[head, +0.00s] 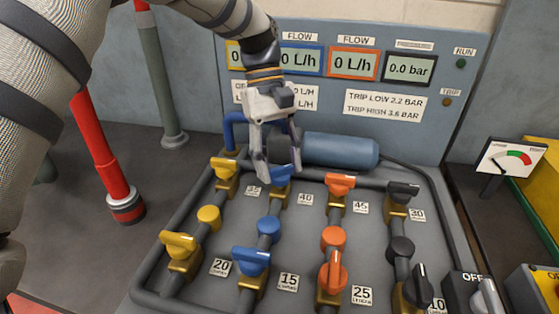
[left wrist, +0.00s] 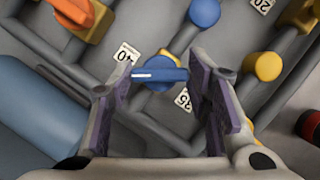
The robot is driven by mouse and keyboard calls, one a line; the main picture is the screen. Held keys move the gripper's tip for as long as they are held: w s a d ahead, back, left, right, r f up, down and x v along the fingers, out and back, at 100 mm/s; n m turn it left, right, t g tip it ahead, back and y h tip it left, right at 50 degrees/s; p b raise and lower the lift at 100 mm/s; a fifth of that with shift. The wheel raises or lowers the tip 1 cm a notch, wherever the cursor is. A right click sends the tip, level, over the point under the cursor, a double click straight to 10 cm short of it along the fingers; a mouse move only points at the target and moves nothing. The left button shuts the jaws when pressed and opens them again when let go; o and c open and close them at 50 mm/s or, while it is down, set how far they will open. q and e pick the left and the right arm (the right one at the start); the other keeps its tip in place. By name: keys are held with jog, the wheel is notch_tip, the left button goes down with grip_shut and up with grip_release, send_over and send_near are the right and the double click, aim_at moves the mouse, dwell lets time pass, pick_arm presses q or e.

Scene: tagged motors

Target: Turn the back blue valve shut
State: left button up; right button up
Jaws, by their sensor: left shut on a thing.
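The back blue valve (head: 281,176) sits on the second pipe from the left, in the back row, and its brass body is partly hidden by my gripper in the head view. In the left wrist view its blue handle (left wrist: 160,75), with a white mark at its left end, lies slantwise to its pipe. My left gripper (head: 281,172) points down over this valve. Its purple-padded fingers (left wrist: 160,84) stand at the two ends of the handle, shut on it. The blue-framed flow display (head: 301,61) reads 0 L/h. My right gripper is out of view.
A front blue valve (head: 251,262) and a blue knob (head: 268,228) share the pipe. Yellow (head: 225,167), orange (head: 340,185) and black (head: 402,191) valves stand beside it. An OFF switch (head: 486,296) is at front right.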

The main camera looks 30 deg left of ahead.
pick_arm(q)
jog(key=m+g+y, duration=0.1)
jog(key=m, duration=0.2)
jog(key=shift+d+f+m, duration=0.1)
jog(key=shift+f+m, duration=0.05)
jog(key=shift+m, duration=0.15)
jog(key=shift+w+m+g+y+b, duration=0.1)
jog(key=shift+m+g+y+b, duration=0.45)
jog(key=shift+m, duration=1.25)
jog(key=shift+t+y, duration=0.25)
jog(key=o, duration=1.2)
jog(key=shift+c, duration=0.2)
jog(key=shift+r, duration=0.2)
jog(key=v, duration=0.7)
jog(key=shift+r, duration=0.15)
